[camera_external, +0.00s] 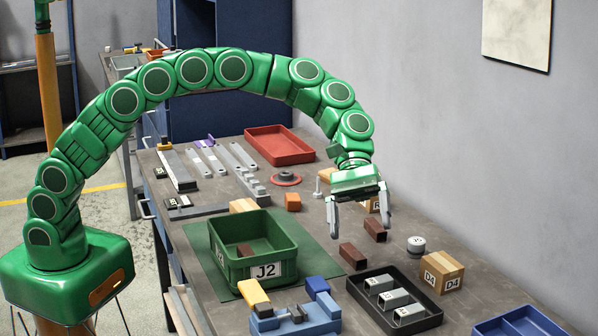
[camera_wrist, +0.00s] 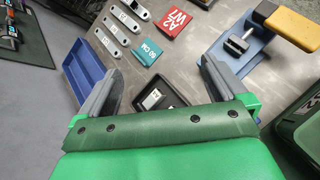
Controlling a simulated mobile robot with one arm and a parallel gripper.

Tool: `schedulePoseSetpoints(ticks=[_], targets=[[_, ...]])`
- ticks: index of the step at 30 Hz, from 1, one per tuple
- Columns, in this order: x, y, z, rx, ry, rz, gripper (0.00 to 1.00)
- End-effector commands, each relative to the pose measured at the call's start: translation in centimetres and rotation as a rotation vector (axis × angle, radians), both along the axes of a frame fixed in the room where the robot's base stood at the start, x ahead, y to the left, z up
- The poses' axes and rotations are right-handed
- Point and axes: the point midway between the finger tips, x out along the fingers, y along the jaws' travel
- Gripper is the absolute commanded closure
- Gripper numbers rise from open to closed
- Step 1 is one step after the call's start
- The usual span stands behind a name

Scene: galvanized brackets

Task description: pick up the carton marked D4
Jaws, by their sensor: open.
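The carton marked D4 (camera_external: 441,272) is a small brown cardboard box. It stands on the grey workbench (camera_external: 330,215) at the right, just behind the black tray, in the external view. D4 labels show on its two visible sides. My gripper (camera_external: 360,227) hangs above the bench to the left of the carton and apart from it. Its two fingers are spread with nothing held between them. In the wrist view, my gripper (camera_wrist: 158,70) is also open, and I cannot make out the carton there.
A black tray (camera_external: 357,292) with several grey labelled parts lies in front of the carton. A white-topped cylinder (camera_external: 416,245) and brown blocks (camera_external: 353,256) stand nearby. A blue tray (camera_external: 527,322), green J2 bin (camera_external: 225,250) and blue vise (camera_external: 295,322) are also on the bench.

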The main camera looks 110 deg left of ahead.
Motion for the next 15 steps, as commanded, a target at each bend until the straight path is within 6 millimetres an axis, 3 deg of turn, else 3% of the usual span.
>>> schedulePoseSetpoints(ticks=[6,15], targets=[[3.4,4.4,-2.6,-0.084,0.03,0.121,0.01],[6.9,10.7,-5.9,-0.196,0.064,0.279,0.01]])
